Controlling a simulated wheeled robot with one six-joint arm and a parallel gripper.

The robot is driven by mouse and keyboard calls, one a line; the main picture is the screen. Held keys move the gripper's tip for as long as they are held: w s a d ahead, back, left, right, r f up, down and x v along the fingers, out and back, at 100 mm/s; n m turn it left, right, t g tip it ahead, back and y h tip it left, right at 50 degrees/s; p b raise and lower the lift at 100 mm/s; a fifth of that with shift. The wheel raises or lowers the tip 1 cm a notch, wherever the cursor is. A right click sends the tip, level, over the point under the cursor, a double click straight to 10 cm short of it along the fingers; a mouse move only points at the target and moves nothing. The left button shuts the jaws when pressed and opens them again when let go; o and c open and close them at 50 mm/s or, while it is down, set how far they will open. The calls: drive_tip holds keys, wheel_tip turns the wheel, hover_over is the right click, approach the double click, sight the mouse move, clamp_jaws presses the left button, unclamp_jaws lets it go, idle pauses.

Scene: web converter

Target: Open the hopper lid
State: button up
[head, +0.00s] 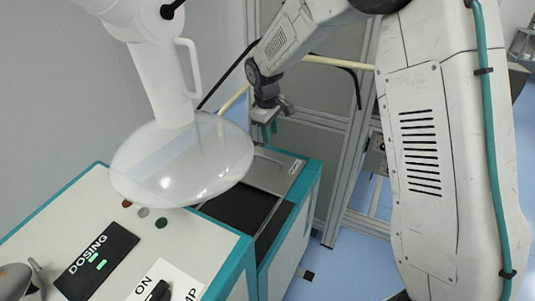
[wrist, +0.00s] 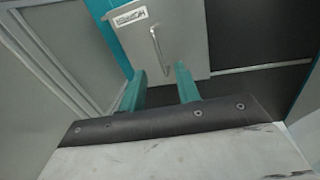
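The hopper lid (head: 272,172) is a grey metal panel on the teal-edged machine, right of centre in the head view. It fills the top middle of the wrist view (wrist: 190,50), with a small label and a thin bar handle (wrist: 158,46). My gripper (head: 267,133) is above the lid in the head view. In the wrist view its two teal fingers (wrist: 160,72) are apart with nothing between them. The handle's lower end appears just beyond the fingertips; I cannot tell how far. A dark surface (head: 240,207) lies beside the lid.
A white console marked DOSING (head: 97,258) stands at the front left. A translucent white dome (head: 183,160) hangs over it, left of the lid. A metal frame (head: 345,150) stands behind and right of the machine. Open floor (head: 330,275) shows at the lower right.

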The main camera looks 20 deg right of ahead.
approach(267, 159)
drive_tip(key=shift+n, duration=0.4)
drive_tip(key=f, duration=0.2)
drive_tip(key=w+d+f, duration=0.1)
drive_tip(key=f, duration=0.4)
drive_tip(key=shift+w+d+f, duration=0.15)
drive_tip(key=shift+w+d, duration=0.05)
clamp_jaws()
